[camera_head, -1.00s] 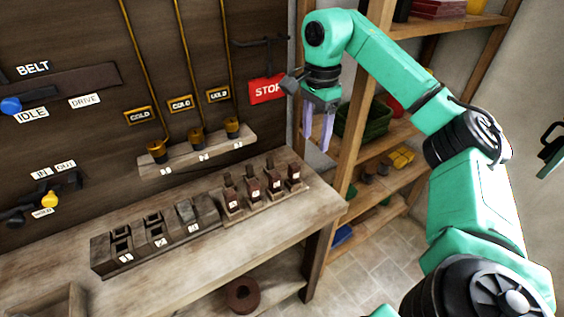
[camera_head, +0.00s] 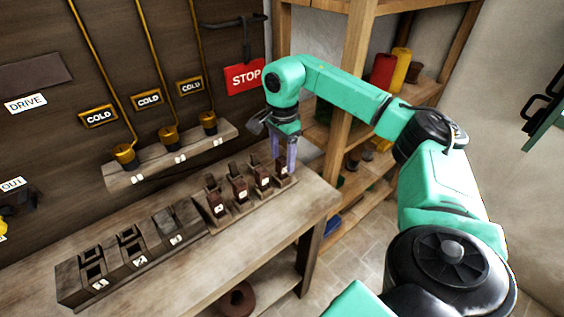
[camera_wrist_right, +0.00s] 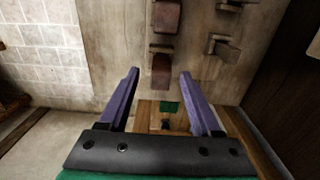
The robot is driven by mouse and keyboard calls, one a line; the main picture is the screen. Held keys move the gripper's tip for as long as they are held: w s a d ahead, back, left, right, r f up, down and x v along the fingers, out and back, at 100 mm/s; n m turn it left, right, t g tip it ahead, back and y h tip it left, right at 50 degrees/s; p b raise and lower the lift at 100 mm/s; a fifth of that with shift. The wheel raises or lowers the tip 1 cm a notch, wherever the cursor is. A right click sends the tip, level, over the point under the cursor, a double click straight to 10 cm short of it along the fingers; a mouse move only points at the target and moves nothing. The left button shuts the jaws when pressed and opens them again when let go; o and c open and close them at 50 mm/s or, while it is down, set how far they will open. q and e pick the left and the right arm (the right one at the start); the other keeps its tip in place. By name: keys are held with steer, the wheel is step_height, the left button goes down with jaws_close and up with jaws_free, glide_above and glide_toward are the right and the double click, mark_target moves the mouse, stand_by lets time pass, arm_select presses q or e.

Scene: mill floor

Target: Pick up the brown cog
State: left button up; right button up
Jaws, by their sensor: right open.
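My right gripper (camera_head: 285,170) is open and empty. Its purple fingers point down just above the far right end of the bench, by the row of upright brown blocks (camera_head: 239,188). In the right wrist view its fingers (camera_wrist_right: 158,75) stand apart, with the end block (camera_wrist_right: 162,70) showing between and beyond them. A brown round piece with a hole (camera_head: 238,298), which may be the brown cog, lies low under the bench at the bottom of the head view. I cannot make out teeth on it. My left gripper is not in view.
The wooden bench (camera_head: 235,252) also bears dark slotted blocks (camera_head: 135,258). A wooden rack (camera_head: 352,75) with red and yellow containers (camera_head: 392,68) stands behind my right arm. A red STOP sign (camera_head: 245,77) hangs on the wall. Tiled floor is open right of the bench.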

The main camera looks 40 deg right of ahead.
steer(key=shift+f, duration=0.45)
jaws_close()
steer(key=shift+r, duration=0.1)
